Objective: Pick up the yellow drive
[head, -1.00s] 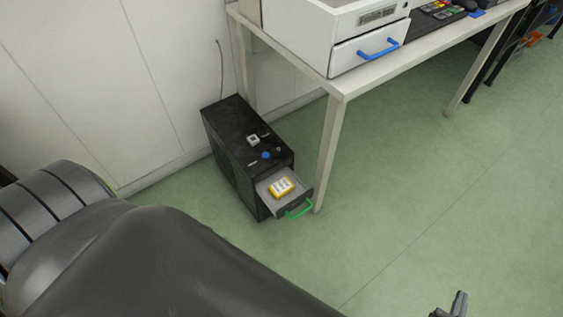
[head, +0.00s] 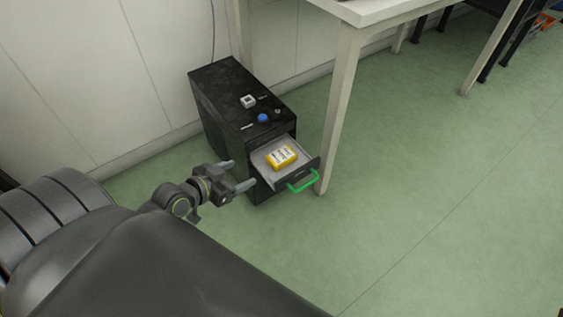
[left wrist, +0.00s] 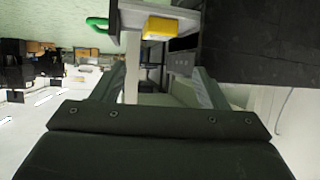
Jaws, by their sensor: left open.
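The yellow drive (head: 282,156), with a white label on top, lies in the pulled-out grey drawer (head: 261,162) of a black computer case (head: 215,92) on the floor. The drawer has a green handle (head: 302,181). My left gripper (head: 243,175) is open and empty, left of the case and drawer, apart from the drive. In the left wrist view the drive (left wrist: 160,28) shows beyond and above the fingertips (left wrist: 160,70), with the green handle (left wrist: 97,23) to its left. My right gripper is not in view.
A white table leg (head: 338,110) stands just right of the drawer. The case top carries a blue button (head: 262,117) and a small white switch (head: 248,101). A wall (head: 90,80) is behind. The green floor in front and to the right is clear.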

